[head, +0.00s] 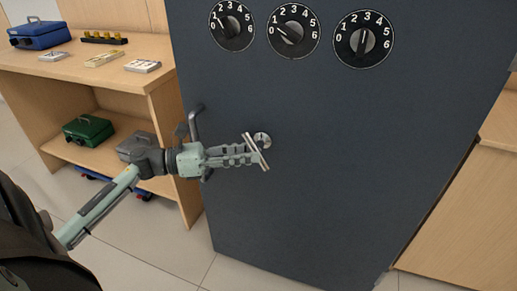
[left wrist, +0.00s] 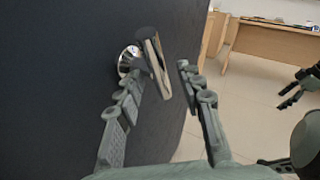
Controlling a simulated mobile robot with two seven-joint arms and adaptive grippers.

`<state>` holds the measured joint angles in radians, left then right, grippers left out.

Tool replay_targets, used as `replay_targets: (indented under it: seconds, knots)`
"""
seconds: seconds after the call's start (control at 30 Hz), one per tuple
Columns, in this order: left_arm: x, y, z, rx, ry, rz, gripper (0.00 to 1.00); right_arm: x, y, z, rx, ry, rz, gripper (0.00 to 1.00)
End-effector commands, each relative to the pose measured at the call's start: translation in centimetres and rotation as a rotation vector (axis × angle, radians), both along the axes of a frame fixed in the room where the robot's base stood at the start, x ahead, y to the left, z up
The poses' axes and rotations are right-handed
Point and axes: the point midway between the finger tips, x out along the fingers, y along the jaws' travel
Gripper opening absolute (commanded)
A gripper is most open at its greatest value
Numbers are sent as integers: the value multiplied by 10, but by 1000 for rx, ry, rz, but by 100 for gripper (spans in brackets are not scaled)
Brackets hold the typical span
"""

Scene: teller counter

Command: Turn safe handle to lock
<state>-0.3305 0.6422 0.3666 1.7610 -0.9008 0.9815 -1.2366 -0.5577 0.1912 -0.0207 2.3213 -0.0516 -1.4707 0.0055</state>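The dark safe door (head: 330,170) fills the middle of the head view. Its handle, a metal bar (head: 256,151) on a round silver mount (head: 262,140), stands out from the door. My left gripper (head: 255,153) comes in from the left and is at the handle. In the left wrist view the handle bar (left wrist: 154,65) lies between the spread fingertips of the left gripper (left wrist: 157,77), with a gap on the right side. Contact on the left side cannot be told. Dark finger-like parts, which look like my right gripper (left wrist: 290,88), show at that view's right edge.
Three numbered dials (head: 293,32) sit above the handle. A bent grey bar (head: 194,125) stands at the door's left edge, close to my left wrist. A wooden shelf unit (head: 160,95) with a blue box (head: 38,35) and a green box (head: 88,130) is on the left.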

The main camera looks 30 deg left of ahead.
Motion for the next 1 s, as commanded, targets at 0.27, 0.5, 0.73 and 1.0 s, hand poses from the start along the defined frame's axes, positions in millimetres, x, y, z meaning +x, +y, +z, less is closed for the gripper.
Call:
replay_targets:
  seconds: [0.27,0.5,0.73,1.0]
  knots:
    - [18,-19,0,-1,0,1,38,1,0,-11,4,8,2,76]
    - [19,-20,0,-2,2,2,38,2,1,-13,6,7,2,76]
    - [19,-20,0,-2,2,2,12,2,1,-11,7,6,0,76]
    - [19,-19,0,-2,2,2,0,4,2,-9,8,-1,2,76]
